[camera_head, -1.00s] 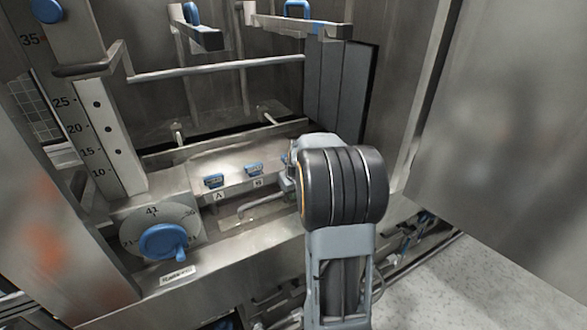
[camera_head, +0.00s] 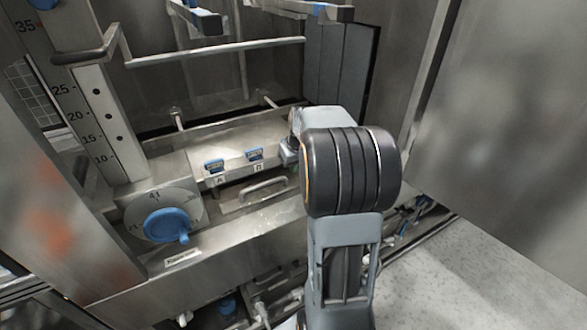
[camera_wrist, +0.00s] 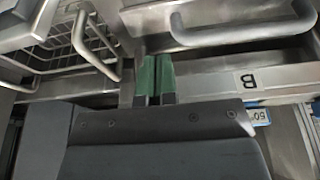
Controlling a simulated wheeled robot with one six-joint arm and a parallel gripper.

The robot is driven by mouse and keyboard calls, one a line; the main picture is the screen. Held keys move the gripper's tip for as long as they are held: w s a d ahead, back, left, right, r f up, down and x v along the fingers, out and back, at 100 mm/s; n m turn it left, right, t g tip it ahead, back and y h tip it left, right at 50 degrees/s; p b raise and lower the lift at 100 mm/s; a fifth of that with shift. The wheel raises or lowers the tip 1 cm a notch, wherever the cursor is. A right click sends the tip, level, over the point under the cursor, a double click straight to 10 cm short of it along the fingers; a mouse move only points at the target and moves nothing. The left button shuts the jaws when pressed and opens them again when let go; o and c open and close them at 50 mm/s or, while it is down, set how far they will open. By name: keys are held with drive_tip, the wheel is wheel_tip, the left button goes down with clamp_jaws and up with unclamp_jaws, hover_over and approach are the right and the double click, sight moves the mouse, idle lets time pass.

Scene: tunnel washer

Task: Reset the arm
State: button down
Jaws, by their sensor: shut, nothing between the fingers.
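My arm (camera_head: 348,170) stands in front of the tunnel washer, with its dark ribbed joint at the centre right of the head view. My gripper (camera_wrist: 155,62) shows in the wrist view as two green fingertips side by side. They are shut with nothing between them. They point towards a metal ledge and a steel handle (camera_wrist: 240,38) and appear apart from both. In the head view my arm hides the gripper's fingers.
A dial with a blue knob (camera_head: 167,226) and two blue clips marked A and B (camera_head: 255,154) are left of my arm. A steel handle (camera_head: 264,190) lies below the clips. A large metal panel (camera_head: 510,110) stands at right. Speckled floor (camera_head: 465,265) is clear at lower right.

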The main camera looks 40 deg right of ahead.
drive_tip(key=v, duration=0.7)
drive_tip(key=shift+r, duration=0.25)
drive_tip(key=s+a+f, duration=0.3)
drive_tip(key=s+a, duration=0.4)
drive_tip(key=a, duration=0.3)
drive_tip(key=s+a+f+n, duration=0.1)
drive_tip(key=s+a+f, duration=0.1)
drive_tip(key=s+a, duration=0.5)
drive_tip(key=a, duration=0.4)
drive_tip(key=shift+a+f+n, duration=0.3)
drive_tip(key=shift+f, duration=0.1)
drive_tip(key=shift+s+a, duration=0.1)
drive_tip(key=shift+s, duration=0.05)
